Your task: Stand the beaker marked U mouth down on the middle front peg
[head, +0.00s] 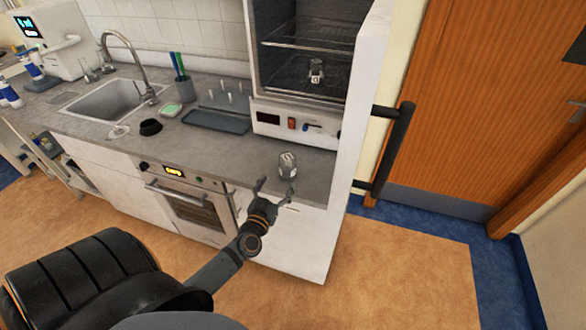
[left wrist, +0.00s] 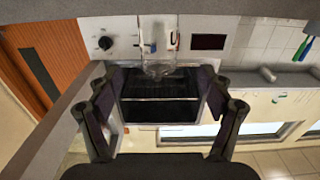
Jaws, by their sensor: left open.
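A clear glass beaker (head: 287,165) stands on the grey counter close to its front edge, below the open cabinet. In the left wrist view the beaker (left wrist: 157,48) shows upside down, with a dark mark on its side that I cannot read for certain. My left gripper (head: 273,188) is open and empty just in front of the beaker, apart from it. Its open fingers also show in the left wrist view (left wrist: 160,92), with the beaker beyond them. Several pale pegs (head: 211,94) stand on the rack behind the counter's grey tray (head: 216,123). My right gripper is out of view.
An open white cabinet (head: 268,125) with wire shelves holds another glass vessel (head: 316,70). A large handle (head: 396,145) sticks out at right. A pen cup (head: 185,90), green sponge (head: 170,110), black ring (head: 150,127) and sink (head: 105,98) lie left of the tray.

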